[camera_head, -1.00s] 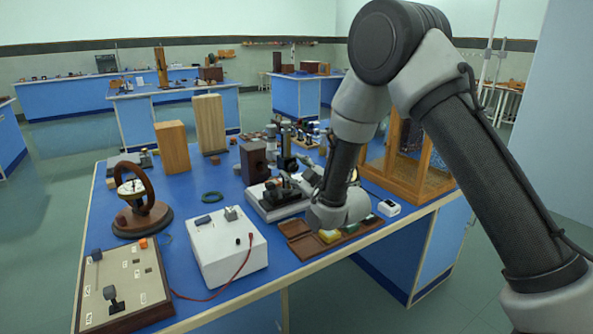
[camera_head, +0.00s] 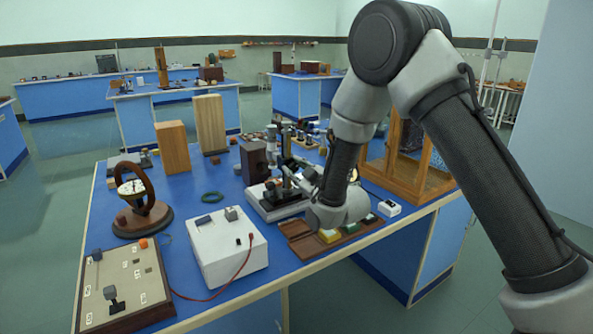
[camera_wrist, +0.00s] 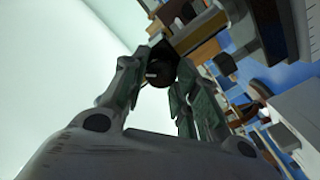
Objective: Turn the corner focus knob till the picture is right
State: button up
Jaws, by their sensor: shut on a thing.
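The instrument, black on a pale base (camera_head: 263,206), stands near the middle of the blue bench. My gripper (camera_head: 290,178) reaches in from the right at its upper part. In the wrist view my gripper (camera_wrist: 158,72) is shut on a dark round knob (camera_wrist: 159,76) with a small white mark on its face. The fingers sit on either side of the knob. The knob itself is hidden or too small to tell in the head view. The picture to be focused cannot be made out in either view.
A white box (camera_head: 228,252) with a red lead stands in front, left of my wrist. A brown tray (camera_head: 300,236) with small blocks lies under my wrist. A brown block (camera_head: 253,161) stands behind the instrument, and a wood-framed glass case (camera_head: 403,182) to the right.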

jog(key=m, duration=0.9)
jog(key=shift+d+m, duration=0.1)
jog(key=shift+m, duration=0.2)
dwell(0.3)
jog(key=o, duration=1)
jog(key=v, duration=1.2)
